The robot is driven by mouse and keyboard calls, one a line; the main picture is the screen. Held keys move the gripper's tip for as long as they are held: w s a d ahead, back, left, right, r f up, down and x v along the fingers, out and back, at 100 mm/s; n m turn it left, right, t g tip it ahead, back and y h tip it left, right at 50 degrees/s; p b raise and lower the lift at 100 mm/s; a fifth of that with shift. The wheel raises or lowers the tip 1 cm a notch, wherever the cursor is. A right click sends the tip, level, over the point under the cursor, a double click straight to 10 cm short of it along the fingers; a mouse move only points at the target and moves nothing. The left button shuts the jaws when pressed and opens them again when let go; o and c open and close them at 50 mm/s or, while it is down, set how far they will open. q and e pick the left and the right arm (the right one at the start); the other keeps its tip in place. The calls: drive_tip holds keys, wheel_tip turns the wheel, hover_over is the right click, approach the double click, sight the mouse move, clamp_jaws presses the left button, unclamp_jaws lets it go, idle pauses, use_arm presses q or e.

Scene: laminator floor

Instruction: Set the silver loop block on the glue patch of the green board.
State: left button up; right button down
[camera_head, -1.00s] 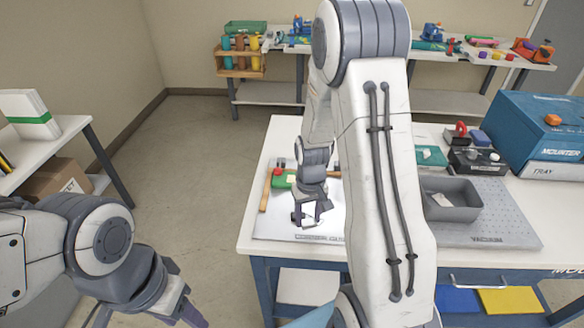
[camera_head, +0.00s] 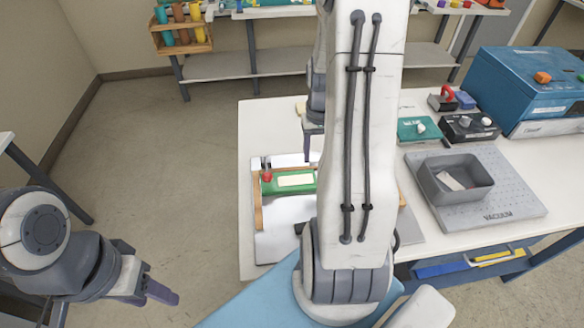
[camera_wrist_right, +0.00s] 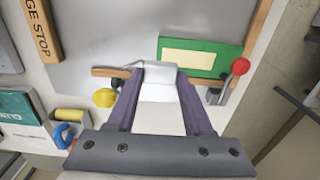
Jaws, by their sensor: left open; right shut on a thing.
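The green board (camera_head: 270,186) lies on a pale fixture plate on the white table, with a cream glue patch (camera_head: 296,180) on top. In the right wrist view the green board (camera_wrist_right: 225,60) and its patch (camera_wrist_right: 187,58) lie just beyond my fingertips. My right gripper (camera_wrist_right: 160,75) is shut on a pale silver block (camera_wrist_right: 160,92), apart from the patch in the picture; its height above the plate is unclear. In the head view my right gripper (camera_head: 311,145) is mostly hidden behind my arm, and the block is hidden. My left gripper (camera_head: 150,290) is open and empty, off the table.
A red ball knob (camera_wrist_right: 240,66) stands at the board's end, and a yellow knob (camera_wrist_right: 104,97) is left of my fingers. Wooden strips edge the fixture. A grey tray (camera_head: 455,190) on the vacuum plate and a blue box (camera_head: 525,85) stand to the right.

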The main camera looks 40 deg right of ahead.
sight(296, 179)
drive_tip(key=w+a+f, duration=0.1)
drive_tip(key=a, duration=0.1)
drive_tip(key=w+a+f, duration=0.2)
drive_tip(key=shift+w+f+p, duration=0.1)
drive_tip(key=shift+w+p, duration=0.1)
drive_tip(key=shift+p, duration=0.15)
drive_tip(key=shift+f+p, duration=0.35)
drive_tip(key=shift+f, duration=1.7)
drive_tip(key=shift+f, duration=0.2)
drive_tip(key=shift+c, duration=1.5)
unclamp_jaws()
drive_tip(key=shift+r, duration=0.1)
